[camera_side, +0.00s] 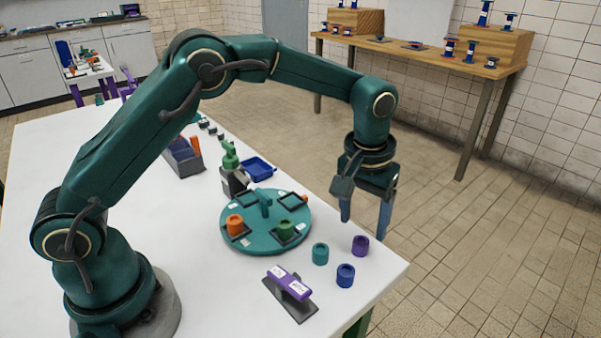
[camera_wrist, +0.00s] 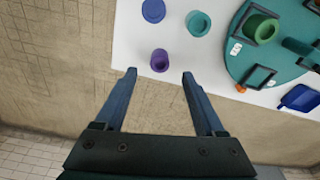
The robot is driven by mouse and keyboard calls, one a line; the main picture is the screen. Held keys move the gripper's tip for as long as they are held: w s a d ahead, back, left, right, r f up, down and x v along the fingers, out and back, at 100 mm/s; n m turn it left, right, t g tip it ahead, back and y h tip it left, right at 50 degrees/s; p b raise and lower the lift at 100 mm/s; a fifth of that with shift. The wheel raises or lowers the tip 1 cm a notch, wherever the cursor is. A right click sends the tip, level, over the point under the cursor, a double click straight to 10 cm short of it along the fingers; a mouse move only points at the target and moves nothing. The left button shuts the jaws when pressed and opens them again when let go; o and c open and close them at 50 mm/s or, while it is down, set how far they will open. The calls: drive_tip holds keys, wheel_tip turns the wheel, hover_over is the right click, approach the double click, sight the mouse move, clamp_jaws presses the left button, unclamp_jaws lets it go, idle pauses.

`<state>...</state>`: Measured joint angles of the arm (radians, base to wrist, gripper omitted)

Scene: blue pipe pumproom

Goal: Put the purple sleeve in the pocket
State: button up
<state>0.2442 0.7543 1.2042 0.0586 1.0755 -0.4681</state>
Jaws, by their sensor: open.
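The purple sleeve (camera_side: 360,245) stands upright on the white table near its right edge. In the wrist view the purple sleeve (camera_wrist: 159,62) lies just beyond the fingertips, roughly centred between them. My gripper (camera_side: 364,228) is open and empty, pointing down above the table's edge; its two blue fingers (camera_wrist: 159,74) are spread apart in the wrist view. A round teal disc (camera_side: 263,243) carries several square dark-framed pockets. An orange sleeve (camera_side: 235,225) and a green sleeve (camera_side: 285,229) sit in two of them. A back-right pocket (camera_side: 292,200) looks empty.
A teal sleeve (camera_side: 320,254) and a blue sleeve (camera_side: 345,276) stand close to the purple one. A purple-topped grey fixture (camera_side: 290,290) lies at the front. A blue tray (camera_side: 258,169) and a grey bin (camera_side: 185,160) are behind the disc. The table edge is close on the right.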

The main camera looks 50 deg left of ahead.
sight(361, 240)
drive_tip(key=shift+w+f, duration=0.15)
drive_tip(key=shift+f, duration=1)
drive_tip(key=shift+w+f, duration=0.1)
drive_tip(key=shift+f, duration=1.05)
clamp_jaws()
